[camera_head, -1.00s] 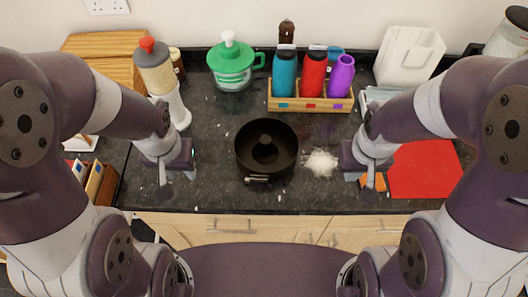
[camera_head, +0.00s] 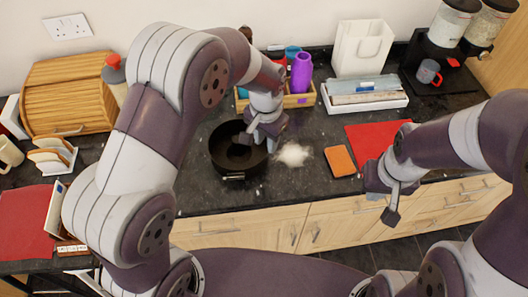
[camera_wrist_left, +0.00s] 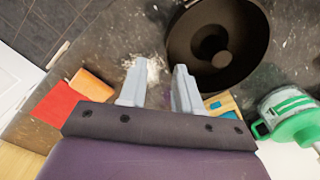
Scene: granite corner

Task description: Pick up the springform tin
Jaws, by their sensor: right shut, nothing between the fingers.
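The springform tin (camera_head: 222,158), dark and round with a raised centre tube and a clasp on its near side, stands on the dark granite worktop. It shows in the left wrist view (camera_wrist_left: 247,32) at upper right. My left gripper (camera_head: 253,138) is at the tin's right side in the head view and covers part of its rim; contact cannot be told. In the left wrist view its two fingers (camera_wrist_left: 160,66) are apart with nothing between them, and the tin lies beyond the right finger. My right gripper (camera_head: 392,204) is shut and empty, by the counter's front edge.
White powder (camera_head: 293,154) lies right of the tin, then an orange sponge (camera_head: 340,161) and a red mat (camera_head: 372,138). A wooden rack (camera_head: 297,100) with bottles stands behind. A green-lidded jug (camera_wrist_left: 290,115) shows in the wrist view.

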